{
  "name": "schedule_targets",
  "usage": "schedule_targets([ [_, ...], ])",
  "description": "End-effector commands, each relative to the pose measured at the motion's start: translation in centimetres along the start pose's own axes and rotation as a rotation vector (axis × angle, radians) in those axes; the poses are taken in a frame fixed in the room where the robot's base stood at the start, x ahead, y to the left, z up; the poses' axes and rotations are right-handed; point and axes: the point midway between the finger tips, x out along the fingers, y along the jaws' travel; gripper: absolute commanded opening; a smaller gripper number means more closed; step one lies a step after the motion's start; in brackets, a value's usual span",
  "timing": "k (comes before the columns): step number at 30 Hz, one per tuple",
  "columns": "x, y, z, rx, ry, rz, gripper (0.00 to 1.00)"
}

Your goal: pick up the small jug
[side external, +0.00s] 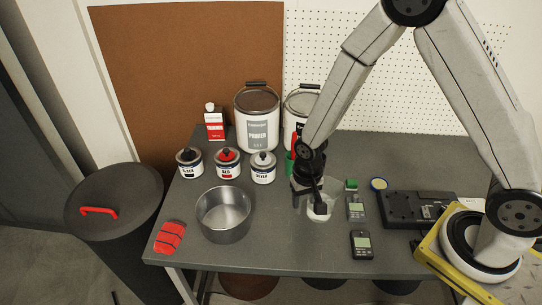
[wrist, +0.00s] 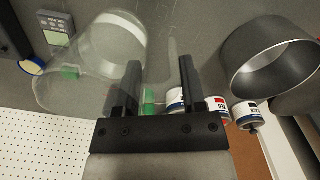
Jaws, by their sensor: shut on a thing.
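In the wrist view the clear jug (wrist: 92,62) shows at the upper left, beside the left finger. My gripper (wrist: 160,72) is shut on the jug there, its two dark fingers apart with a faint clear part between them. Whether the jug touches the table is hard to tell.
A metal pot (side external: 224,214) stands left of the jug. Several small paint cans (side external: 227,164) and a large primer can (side external: 257,120) stand behind. Two handheld meters (side external: 361,244) lie close on the right. A black device (side external: 405,206) lies farther right.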

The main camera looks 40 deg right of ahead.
Motion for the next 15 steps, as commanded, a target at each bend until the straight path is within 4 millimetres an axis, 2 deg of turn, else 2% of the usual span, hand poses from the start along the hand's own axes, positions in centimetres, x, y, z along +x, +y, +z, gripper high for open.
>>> schedule_targets([
  [15, -1.18, 0.01, 0.01, 0.0, 0.0, 0.0, 0.0],
])
